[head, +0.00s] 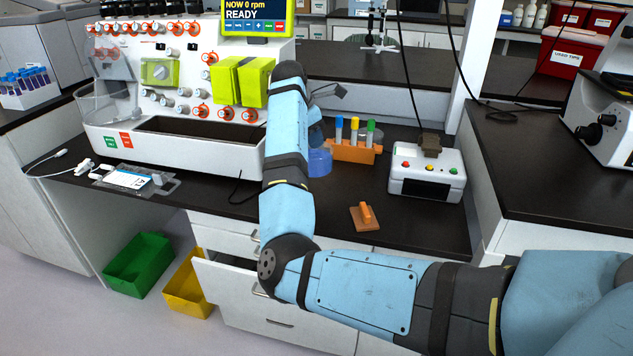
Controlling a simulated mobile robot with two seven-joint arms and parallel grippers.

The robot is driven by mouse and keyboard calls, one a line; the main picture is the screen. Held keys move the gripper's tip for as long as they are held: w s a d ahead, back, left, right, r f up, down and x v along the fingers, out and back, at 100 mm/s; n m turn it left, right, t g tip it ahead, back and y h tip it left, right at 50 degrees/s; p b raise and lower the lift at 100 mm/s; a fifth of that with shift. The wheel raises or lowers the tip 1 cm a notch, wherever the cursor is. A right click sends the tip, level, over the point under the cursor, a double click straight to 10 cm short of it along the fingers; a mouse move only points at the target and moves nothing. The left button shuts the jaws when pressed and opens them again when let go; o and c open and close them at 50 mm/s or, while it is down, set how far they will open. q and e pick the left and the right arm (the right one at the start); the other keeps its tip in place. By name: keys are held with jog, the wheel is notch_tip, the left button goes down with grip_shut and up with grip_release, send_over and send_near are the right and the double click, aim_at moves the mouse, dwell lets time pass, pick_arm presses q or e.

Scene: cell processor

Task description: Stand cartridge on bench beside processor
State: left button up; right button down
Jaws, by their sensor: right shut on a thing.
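The processor (178,146) is a white machine with orange-ringed knobs, yellow-green blocks and a lit screen at the back left of the bench (225,207). My right arm reaches up in front of its right end. My right gripper (317,143) is mostly hidden behind my forearm, just right of the processor. It is shut on a blue, partly see-through piece, seemingly the cartridge (320,162), low over or at the bench top; I cannot tell if it touches. My left gripper is not in view.
An orange rack (354,151) with capped tubes stands close to the right of the blue piece. A white button box (427,176) and an orange block (365,219) are further right. A flat clear pack (134,180) lies at the left. A drawer (230,283) stands open below.

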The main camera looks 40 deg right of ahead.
aim_at(312, 156)
notch_tip(312, 156, down, 6)
jog(key=shift+r+b, duration=0.25)
jog(key=shift+b, duration=0.25)
notch_tip(312, 156, down, 6)
jog(key=shift+r+b, duration=0.2)
jog(key=shift+b, duration=0.6)
jog(key=shift+f, duration=0.1)
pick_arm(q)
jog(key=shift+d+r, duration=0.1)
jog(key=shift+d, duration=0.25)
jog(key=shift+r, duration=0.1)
pick_arm(e)
jog(key=c, duration=1)
grip_release()
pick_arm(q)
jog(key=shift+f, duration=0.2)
pick_arm(e)
jog(key=shift+o, duration=0.2)
